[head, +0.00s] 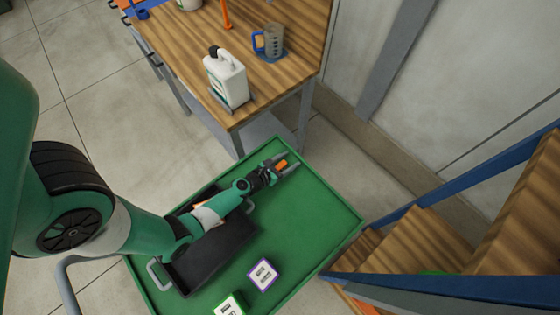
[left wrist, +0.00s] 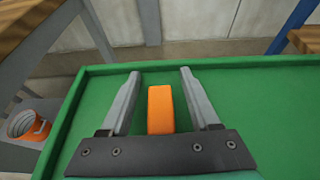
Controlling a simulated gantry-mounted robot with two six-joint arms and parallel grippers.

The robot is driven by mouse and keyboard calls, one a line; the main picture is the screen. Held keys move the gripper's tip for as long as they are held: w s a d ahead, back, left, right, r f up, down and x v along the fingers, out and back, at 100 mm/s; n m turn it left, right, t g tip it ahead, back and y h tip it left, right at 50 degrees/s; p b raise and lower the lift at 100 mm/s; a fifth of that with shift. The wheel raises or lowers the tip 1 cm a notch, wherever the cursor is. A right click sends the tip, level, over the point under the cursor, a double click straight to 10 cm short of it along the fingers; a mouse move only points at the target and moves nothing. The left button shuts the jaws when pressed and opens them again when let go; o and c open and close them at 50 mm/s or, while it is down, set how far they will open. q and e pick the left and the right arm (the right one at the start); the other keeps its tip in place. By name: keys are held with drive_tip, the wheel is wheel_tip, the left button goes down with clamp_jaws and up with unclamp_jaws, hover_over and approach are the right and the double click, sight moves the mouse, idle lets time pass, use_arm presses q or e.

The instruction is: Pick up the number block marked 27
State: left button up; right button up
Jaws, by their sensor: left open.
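An orange block (head: 282,164) lies on the green tray near its far edge. It also shows in the left wrist view (left wrist: 161,110), where only its plain orange side is visible, so I cannot read any number on it. My left gripper (head: 290,162) is open, with a finger on each side of the orange block and a gap to both in the left wrist view (left wrist: 160,75). A purple-edged white block (head: 263,274) and a green-edged white block (head: 229,305) lie nearer on the tray; their markings are too small to read. My right gripper is not in view.
The green tray (head: 318,222) has a raised rim. A black open bin (head: 215,257) stands on it under my left arm. A wooden bench (head: 185,45) with a white jug (head: 226,82) and a blue-handled pitcher (head: 273,42) stands behind. Wooden steps (head: 425,240) with blue rails are at right.

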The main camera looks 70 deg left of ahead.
use_arm(q)
drive_tip(key=shift+w+f, duration=0.15)
drive_tip(key=shift+w, duration=0.1)
drive_tip(key=shift+s, duration=0.1)
clamp_jaws()
drive_tip(key=shift+r+p, duration=0.65)
wheel_tip(320, 180, up, 3)
drive_tip(key=p, duration=0.2)
drive_tip(key=shift+f+p, duration=0.15)
drive_tip(key=shift+p, duration=0.15)
drive_tip(key=s+d+r+p, duration=0.6)
drive_tip(key=d+r+p, duration=0.2)
drive_tip(key=d, duration=0.4)
drive_tip(key=shift+s+d+r+p, duration=0.2)
drive_tip(key=shift+r+p, duration=0.2)
drive_tip(key=shift+r, duration=0.2)
